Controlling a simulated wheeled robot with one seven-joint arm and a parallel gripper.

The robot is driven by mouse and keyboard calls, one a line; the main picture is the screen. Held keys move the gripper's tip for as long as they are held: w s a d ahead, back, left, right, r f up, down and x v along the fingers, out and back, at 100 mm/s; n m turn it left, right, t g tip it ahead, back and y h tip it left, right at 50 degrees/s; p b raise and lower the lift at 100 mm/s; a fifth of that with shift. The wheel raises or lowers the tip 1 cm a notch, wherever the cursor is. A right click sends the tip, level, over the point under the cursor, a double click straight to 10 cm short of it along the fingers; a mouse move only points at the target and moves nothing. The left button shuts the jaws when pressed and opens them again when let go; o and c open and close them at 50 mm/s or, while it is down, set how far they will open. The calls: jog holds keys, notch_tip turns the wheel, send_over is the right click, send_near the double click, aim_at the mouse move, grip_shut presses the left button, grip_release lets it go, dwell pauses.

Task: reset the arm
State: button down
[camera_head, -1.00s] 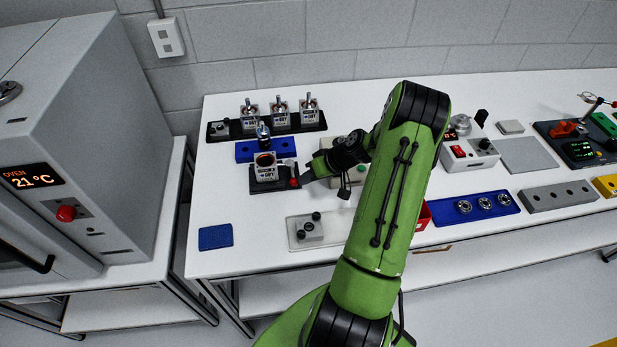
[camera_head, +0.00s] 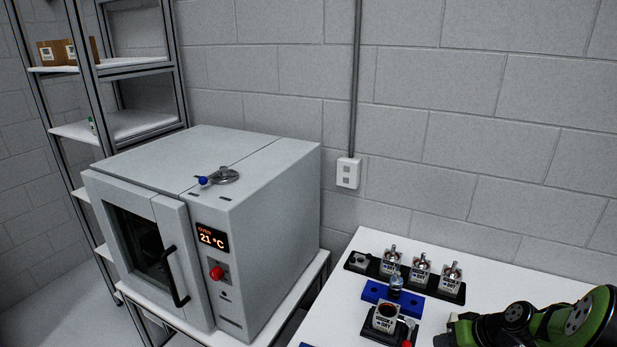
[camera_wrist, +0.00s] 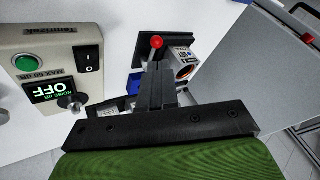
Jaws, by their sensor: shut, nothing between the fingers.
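My green arm (camera_head: 570,325) reaches in from the lower right of the head view. Its black gripper (camera_head: 446,337) is just right of a small dark fixture (camera_head: 372,333) on the white bench, with a gap between them. In the wrist view my gripper (camera_wrist: 160,72) shows its two black fingers together, with nothing seen between them. The fixture's red knob (camera_wrist: 156,42) appears just beyond the fingertips. A motor-like unit (camera_wrist: 184,66) sits in the fixture. Most of the arm is outside the head view.
An oven (camera_head: 265,200) reading 21 °C stands left of the bench. A black rack (camera_head: 447,290) holds several small units, with a blue block (camera_head: 372,292) before it. A beige box (camera_wrist: 60,50) reading OFF stands left of my fingers in the wrist view.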

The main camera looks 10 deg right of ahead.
jog(key=s+a+r+n+g+h, duration=0.1)
jog(key=s+a+r+h, duration=0.15)
jog(key=a+r, duration=0.5)
jog(key=s+a+r+n+g+h, duration=0.1)
jog(key=s+a+r, duration=0.2)
jog(key=a+r, duration=0.45)
jog(key=s+a+r+t, duration=0.1)
jog(key=s+a+r, duration=0.1)
jog(key=s, duration=0.5)
jog(key=s+a+r, duration=0.2)
jog(key=s+a, duration=0.3)
jog(key=s, duration=0.3)
jog(key=shift+s+r+t+h, duration=0.25)
jog(key=shift+r+t+h, duration=0.1)
jog(key=shift+t, duration=0.05)
